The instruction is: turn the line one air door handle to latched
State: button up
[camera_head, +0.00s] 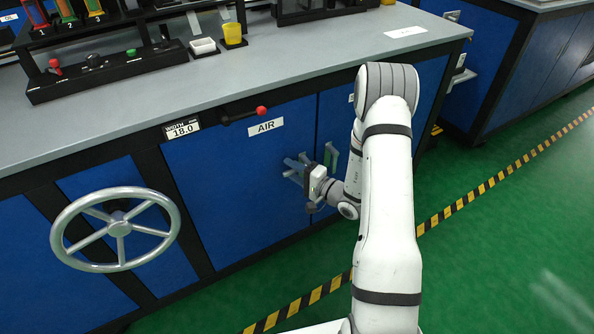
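The blue air door (235,180) is on the bench front, under a white AIR label (266,127). My gripper (294,168) is at the right part of this door, its fingers pointing left toward the panel. Grey metal bars show at the fingertips. I cannot tell which of them are fingers and which may be the door handle, nor whether they touch. The handle's angle cannot be made out. A pale upright bar handle (331,157) shows just right of my gripper, partly behind my arm.
A lever with a red knob (262,111) sticks out above the AIR label, near a display reading 18.0 (182,129). A large handwheel (117,228) juts out at left. The grey benchtop (300,60) overhangs. Green floor (500,240) is clear at right.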

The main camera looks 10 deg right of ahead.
jog(key=shift+c, duration=0.4)
grip_shut()
